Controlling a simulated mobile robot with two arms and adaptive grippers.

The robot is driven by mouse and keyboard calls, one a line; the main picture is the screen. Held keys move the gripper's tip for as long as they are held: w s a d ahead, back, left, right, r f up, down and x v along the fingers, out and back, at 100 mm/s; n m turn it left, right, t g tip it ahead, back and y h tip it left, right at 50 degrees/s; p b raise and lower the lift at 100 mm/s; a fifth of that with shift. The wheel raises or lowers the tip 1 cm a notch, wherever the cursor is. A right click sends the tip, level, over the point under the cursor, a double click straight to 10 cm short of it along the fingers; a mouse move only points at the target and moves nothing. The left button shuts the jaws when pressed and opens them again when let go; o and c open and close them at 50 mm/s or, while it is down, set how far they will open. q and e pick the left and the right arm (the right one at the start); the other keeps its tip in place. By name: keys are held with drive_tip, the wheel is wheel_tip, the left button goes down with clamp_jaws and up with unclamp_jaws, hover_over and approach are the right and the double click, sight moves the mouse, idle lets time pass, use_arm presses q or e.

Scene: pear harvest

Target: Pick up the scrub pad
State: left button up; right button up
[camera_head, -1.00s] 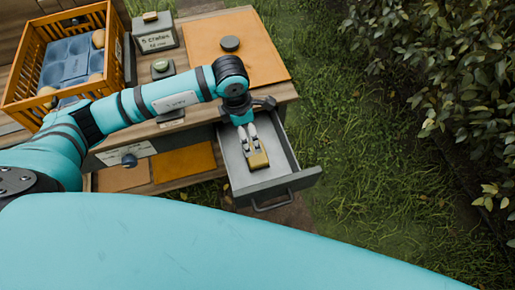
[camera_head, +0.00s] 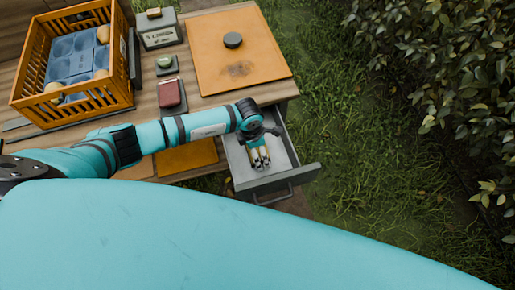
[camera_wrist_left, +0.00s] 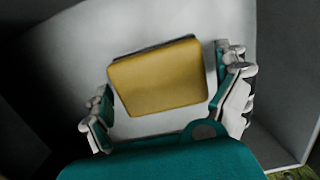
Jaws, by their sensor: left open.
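The scrub pad is a yellow, rounded block with a darker far edge. In the left wrist view the scrub pad (camera_wrist_left: 157,78) lies on the pale floor of an open grey drawer (camera_head: 236,158). My left gripper (camera_head: 260,163) points down into the drawer, directly over the pad. In the left wrist view its fingers stand apart on the left and right of the pad, with a gap on each side. In the head view the gripper hides most of the pad. My right gripper is not in view.
An orange crate (camera_head: 118,88) with a blue tray inside stands at the left of the wooden bench. An orange board (camera_head: 255,70) with a dark round disc (camera_head: 232,40) lies behind the drawer. A dark red block (camera_head: 171,93) sits on the bench. Grass lies right of the drawer.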

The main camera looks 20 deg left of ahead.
use_arm(q)
drive_tip(key=shift+f, duration=0.25)
drive_tip(key=c, duration=0.9)
drive_tip(key=shift+c, duration=0.2)
wheel_tip(320, 180, up, 10)
drive_tip(key=shift+r+b, duration=0.1)
drive_tip(key=shift+b, duration=0.45)
